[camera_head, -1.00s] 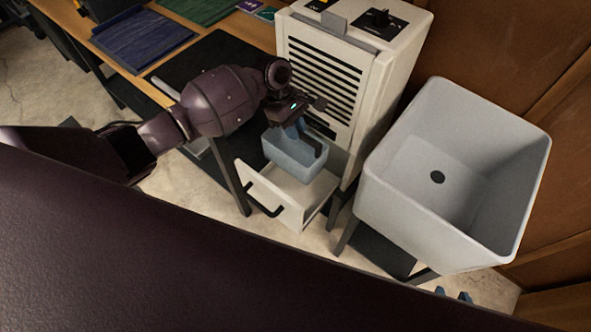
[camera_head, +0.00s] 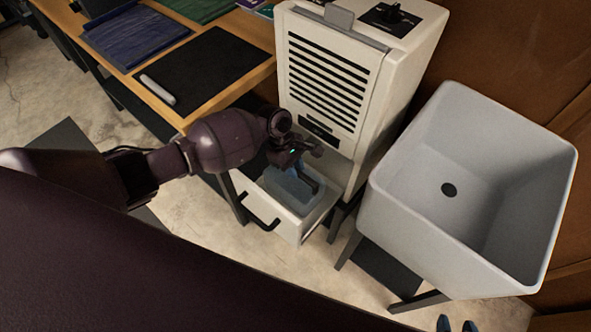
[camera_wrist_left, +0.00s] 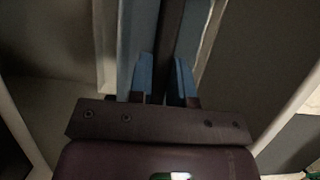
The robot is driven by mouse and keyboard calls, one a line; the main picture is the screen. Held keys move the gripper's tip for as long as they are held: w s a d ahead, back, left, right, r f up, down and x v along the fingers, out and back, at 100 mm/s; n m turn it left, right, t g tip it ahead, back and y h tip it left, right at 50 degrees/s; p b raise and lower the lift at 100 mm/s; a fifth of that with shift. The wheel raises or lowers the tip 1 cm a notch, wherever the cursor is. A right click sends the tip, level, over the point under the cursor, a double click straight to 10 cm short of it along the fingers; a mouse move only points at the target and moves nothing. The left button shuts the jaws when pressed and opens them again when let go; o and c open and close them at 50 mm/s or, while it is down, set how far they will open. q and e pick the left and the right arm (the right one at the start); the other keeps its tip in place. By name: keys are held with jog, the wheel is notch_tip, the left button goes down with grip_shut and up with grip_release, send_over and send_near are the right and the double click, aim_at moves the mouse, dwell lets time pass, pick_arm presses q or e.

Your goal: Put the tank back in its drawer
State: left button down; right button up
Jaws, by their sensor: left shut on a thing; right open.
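The tank (camera_head: 283,188) is a pale blue, open-topped box. It sits low inside the open cream drawer (camera_head: 275,222) at the bottom of the tall cream unit with a slatted front. Whether it touches the drawer floor is hidden. My right gripper (camera_head: 457,325) shows only as two separated blue fingertips at the bottom edge, open and empty.
The cream unit (camera_head: 330,75) stands behind the drawer. A grey sink (camera_head: 415,205) on dark legs is close on the right. A wooden table (camera_head: 215,105) with a black mat (camera_head: 205,70) is at the left. Pale floor lies in front of the drawer.

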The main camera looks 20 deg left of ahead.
pick_arm(q)
notch_tip(320, 180, down, 2)
jog(key=shift+f, duration=0.15)
jog(key=shift+r, duration=0.2)
pick_arm(e)
jog(key=shift+d+f, duration=0.15)
jog(key=shift+f, duration=0.1)
pick_arm(q)
jog(key=shift+f, duration=0.1)
jog(key=c, duration=1.5)
grip_release()
jog(key=shift+f, duration=0.15)
jog(key=o, duration=0.4)
jog(key=shift+o, duration=0.2)
pick_arm(e)
jog(key=shift+f, duration=0.1)
